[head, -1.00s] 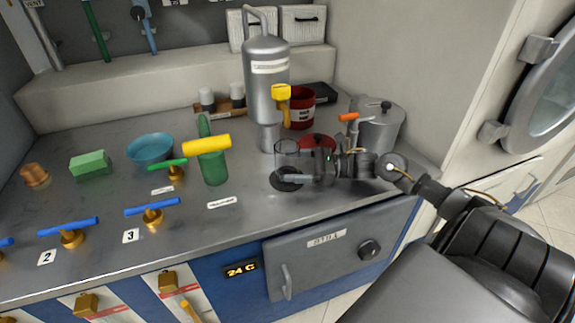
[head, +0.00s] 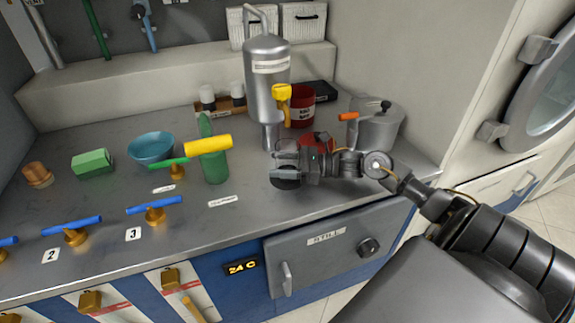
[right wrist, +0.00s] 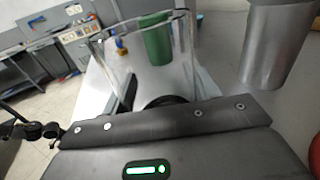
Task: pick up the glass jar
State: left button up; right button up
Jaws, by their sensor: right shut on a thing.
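The glass jar (head: 286,149) is a clear, open-topped vessel on the steel counter's right part, in front of the grey metal cylinder. My right gripper (head: 298,166) reaches in from the right and is shut on the jar. A dark disc (head: 285,182) shows at the jar's foot. I cannot tell whether the jar is clear of the counter. In the right wrist view the jar's clear wall (right wrist: 112,52) and rim stand just beyond the gripper body, which hides its lower part. My left gripper is not in view.
A grey cylinder (head: 266,85) with a yellow-handled tap stands behind the jar. A red pot (head: 302,111) and a lidded metal pot (head: 377,128) are near. A green bottle (head: 214,163) stands left. Valves with blue handles (head: 154,203) line the counter's front.

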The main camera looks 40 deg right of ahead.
aim_at(282, 154)
jog(key=shift+r, duration=0.2)
jog(key=shift+r, duration=1.4)
jog(key=shift+d+r+b, duration=0.1)
jog(key=shift+r+b, duration=0.05)
jog(key=shift+b, duration=0.15)
jog(key=b+v, duration=0.1)
jog(key=v, duration=1.3)
jog(key=shift+s+d, duration=0.15)
jog(key=shift+s, duration=0.05)
jog(key=shift+v, duration=0.9)
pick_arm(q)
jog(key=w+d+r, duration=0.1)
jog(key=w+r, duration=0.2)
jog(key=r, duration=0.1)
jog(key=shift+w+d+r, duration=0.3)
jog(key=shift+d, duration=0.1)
pick_arm(e)
jog(key=shift+s+d, duration=0.5)
jog(key=shift+d, duration=0.05)
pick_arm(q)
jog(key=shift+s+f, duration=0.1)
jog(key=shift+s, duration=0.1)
pick_arm(e)
jog(key=shift+s, duration=0.15)
